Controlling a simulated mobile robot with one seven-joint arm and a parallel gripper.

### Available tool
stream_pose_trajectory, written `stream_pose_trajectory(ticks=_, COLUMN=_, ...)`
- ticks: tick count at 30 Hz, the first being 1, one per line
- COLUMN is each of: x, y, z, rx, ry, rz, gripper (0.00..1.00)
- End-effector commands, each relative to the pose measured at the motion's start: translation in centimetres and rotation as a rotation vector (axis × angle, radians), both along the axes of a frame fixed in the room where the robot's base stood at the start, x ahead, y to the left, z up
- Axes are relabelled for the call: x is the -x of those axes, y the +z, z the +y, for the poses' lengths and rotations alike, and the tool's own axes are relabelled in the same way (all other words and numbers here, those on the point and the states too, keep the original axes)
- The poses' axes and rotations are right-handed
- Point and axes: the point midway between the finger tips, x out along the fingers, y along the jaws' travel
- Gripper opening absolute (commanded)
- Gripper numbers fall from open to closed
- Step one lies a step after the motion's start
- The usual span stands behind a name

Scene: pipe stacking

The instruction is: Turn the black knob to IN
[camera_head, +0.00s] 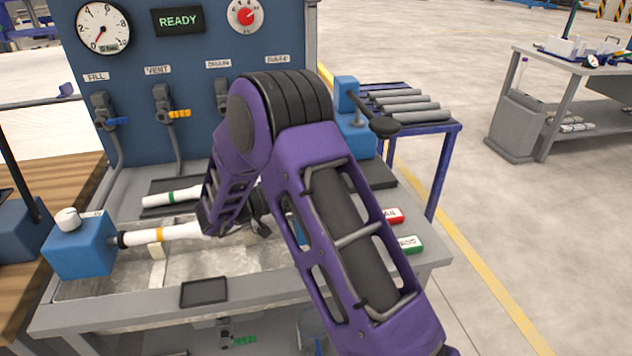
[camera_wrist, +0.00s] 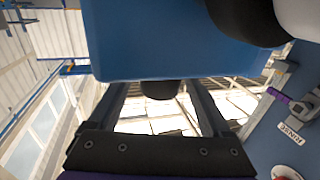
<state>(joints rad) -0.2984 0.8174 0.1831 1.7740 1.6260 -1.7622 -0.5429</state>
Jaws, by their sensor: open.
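The black knob (camera_wrist: 158,89) shows in the wrist view as a short dark round piece at the edge of a blue block (camera_wrist: 150,45). My gripper (camera_wrist: 157,104) is open, with one finger on each side of the knob. I cannot tell whether the fingers touch it. In the head view my gripper (camera_head: 258,214) is low over the bench, near the right end of the white pipe, and is mostly behind my own arm. The knob and most of its block are hidden there. No IN mark can be read.
A white pipe with an orange band (camera_head: 160,235) runs from the left blue block (camera_head: 82,252), which has a white knob (camera_head: 67,219). Another pipe with a green band (camera_head: 172,198) lies behind. A blue valve panel (camera_head: 150,140) stands at the back. A black handle (camera_head: 384,127) juts out right.

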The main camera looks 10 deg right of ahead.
Motion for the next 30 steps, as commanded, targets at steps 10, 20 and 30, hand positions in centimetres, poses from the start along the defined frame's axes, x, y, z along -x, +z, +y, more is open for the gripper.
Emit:
stream_pose_trajectory(ticks=10, x=1.4, y=0.0, z=5.5, rx=-0.001, ry=0.006, rz=0.0, gripper=0.83)
stream_pose_trajectory(ticks=20, x=3.6, y=0.0, z=13.0, rx=0.0, ry=0.004, rz=-0.001, gripper=0.83)
stream_pose_trajectory(ticks=30, x=4.7, y=0.0, z=16.6, rx=0.001, ry=0.0, rz=0.0, gripper=0.83)
